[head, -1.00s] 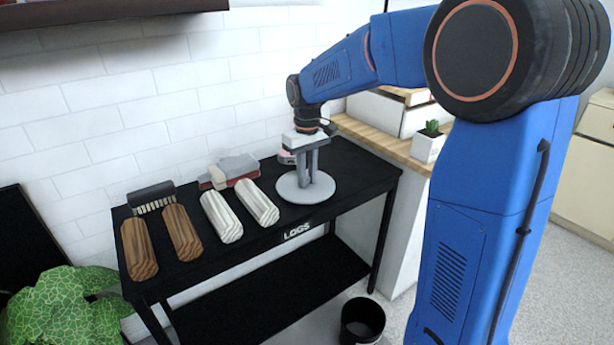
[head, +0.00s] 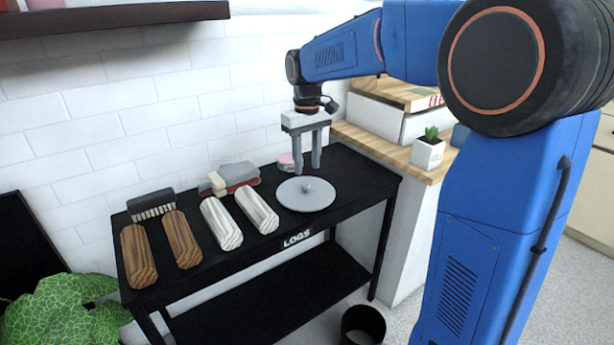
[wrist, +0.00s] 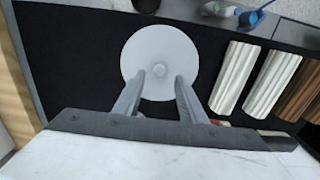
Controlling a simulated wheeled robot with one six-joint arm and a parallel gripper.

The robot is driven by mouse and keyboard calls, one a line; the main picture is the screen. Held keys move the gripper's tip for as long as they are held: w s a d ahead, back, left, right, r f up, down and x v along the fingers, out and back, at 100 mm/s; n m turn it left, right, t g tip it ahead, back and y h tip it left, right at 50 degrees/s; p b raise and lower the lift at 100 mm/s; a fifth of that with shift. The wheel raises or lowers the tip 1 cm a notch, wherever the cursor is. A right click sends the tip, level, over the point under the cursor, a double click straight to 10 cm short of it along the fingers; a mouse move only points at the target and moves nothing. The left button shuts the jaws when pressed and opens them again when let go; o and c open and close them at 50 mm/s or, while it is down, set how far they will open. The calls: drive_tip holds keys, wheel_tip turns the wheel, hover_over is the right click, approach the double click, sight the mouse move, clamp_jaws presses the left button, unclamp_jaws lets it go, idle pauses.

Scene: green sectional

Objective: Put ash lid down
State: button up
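The ash lid (head: 305,195) is a flat round grey disc with a small knob in its middle. It lies flat on the right part of the black table marked LOGS (head: 345,190). My gripper (head: 309,170) is open and empty above the lid, its fingers pointing down. In the wrist view, the lid (wrist: 148,48) lies beyond the fingertips (wrist: 158,78), with the knob between them in the picture. The fingers appear clear of the knob.
Two pale logs (head: 221,224) lie left of the lid, and two brown logs (head: 138,255) farther left. A brush (head: 152,204) and folded cloths (head: 233,176) lie along the back. A wooden counter (head: 375,140) with a potted plant (head: 428,149) stands to the right.

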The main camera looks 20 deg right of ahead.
wheel_tip(320, 180, up, 4)
drive_tip(key=r, duration=0.1)
drive_tip(key=s+d+f+m+t, duration=0.1)
drive_tip(key=s+d, duration=0.1)
drive_tip(key=s, duration=0.8)
drive_tip(key=s+d+f+m+t, duration=0.1)
drive_tip(key=s+d+t, duration=0.15)
drive_tip(key=s, duration=0.65)
drive_tip(key=s+d+f, duration=0.1)
drive_tip(key=s+f, duration=0.3)
drive_tip(key=s, duration=0.3)
drive_tip(key=s+d+f+m+t, duration=0.1)
drive_tip(key=s+f, duration=0.4)
drive_tip(key=s, duration=0.2)
drive_tip(key=shift+d+f+m, duration=0.2)
drive_tip(key=shift+m, duration=0.1)
drive_tip(key=shift+c, duration=0.5)
drive_tip(key=shift+a, duration=0.15)
drive_tip(key=shift+c, duration=0.2)
